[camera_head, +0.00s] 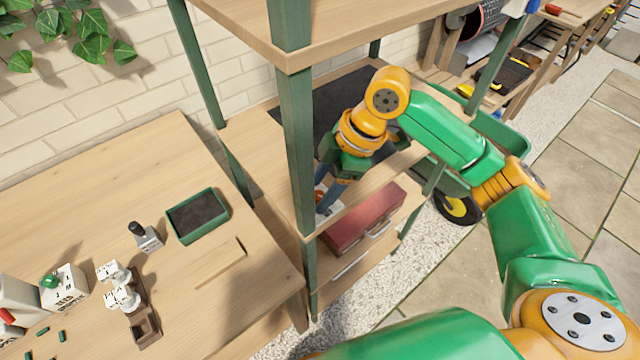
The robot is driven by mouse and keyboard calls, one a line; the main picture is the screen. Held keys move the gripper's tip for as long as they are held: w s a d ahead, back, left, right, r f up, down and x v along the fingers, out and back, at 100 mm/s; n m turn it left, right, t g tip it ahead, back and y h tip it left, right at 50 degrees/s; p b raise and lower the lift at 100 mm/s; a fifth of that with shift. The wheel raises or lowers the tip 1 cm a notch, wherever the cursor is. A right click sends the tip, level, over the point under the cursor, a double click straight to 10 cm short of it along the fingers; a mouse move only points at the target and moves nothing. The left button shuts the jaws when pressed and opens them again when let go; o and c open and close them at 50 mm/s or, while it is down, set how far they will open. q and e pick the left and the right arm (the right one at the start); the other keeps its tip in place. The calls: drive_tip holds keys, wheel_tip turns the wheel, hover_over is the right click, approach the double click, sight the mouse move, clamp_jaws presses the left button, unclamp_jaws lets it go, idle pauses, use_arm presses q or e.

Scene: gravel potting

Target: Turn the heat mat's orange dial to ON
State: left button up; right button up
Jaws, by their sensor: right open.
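The dark heat mat (318,97) lies on the middle shelf of the green-posted rack, partly covered by my arm. My right gripper (325,190) reaches in from the right over the front of this shelf, with its blue-grey fingers pointing down. It is open. A small white piece with a reddish-orange patch (319,197) shows beside the fingers, mostly hidden by them and the rack post. I cannot tell whether it is the dial, nor its setting or whether the fingers touch it. My left gripper is not in view.
A green rack post (297,150) stands just left of my right gripper, and the upper shelf (330,35) overhangs. A red toolbox (365,220) sits below. The wooden table (90,200) at left holds a soil tray (198,216) and a white box with a green knob (64,287).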

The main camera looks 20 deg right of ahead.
drive_tip(key=shift+s+a+f, duration=0.1)
drive_tip(key=shift+s+f, duration=0.05)
drive_tip(key=shift+f, duration=0.3)
drive_tip(key=shift+c, duration=0.9)
clamp_jaws()
drive_tip(key=shift+r+n+p, duration=0.2)
drive_tip(key=shift+n+p, duration=0.3)
drive_tip(key=shift+p, duration=0.3)
drive_tip(key=shift+w+r+n+g+p, duration=0.1)
drive_tip(key=shift+w+n+g+p, duration=0.1)
drive_tip(key=shift+n+g+p, duration=0.45)
drive_tip(key=n+p, duration=0.1)
drive_tip(key=n, duration=0.2)
drive_tip(key=shift+w+a+g+p, duration=0.1)
drive_tip(key=shift+g+p, duration=0.2)
drive_tip(key=shift+g, duration=0.05)
drive_tip(key=shift+f+n+g, duration=0.2)
drive_tip(key=shift+n+g, duration=0.1)
drive_tip(key=shift+n, duration=0.45)
drive_tip(key=shift+w+n+g, duration=0.1)
drive_tip(key=shift+n+g, duration=0.2)
drive_tip(key=shift+n, duration=0.7)
drive_tip(key=n+g+h+b, duration=0.1)
drive_tip(key=n, duration=0.2)
drive_tip(key=shift+f, duration=0.1)
drive_tip(key=shift+n+g+h+b, duration=0.35)
drive_tip(key=shift+n+h, duration=0.15)
drive_tip(key=shift+n, duration=1)
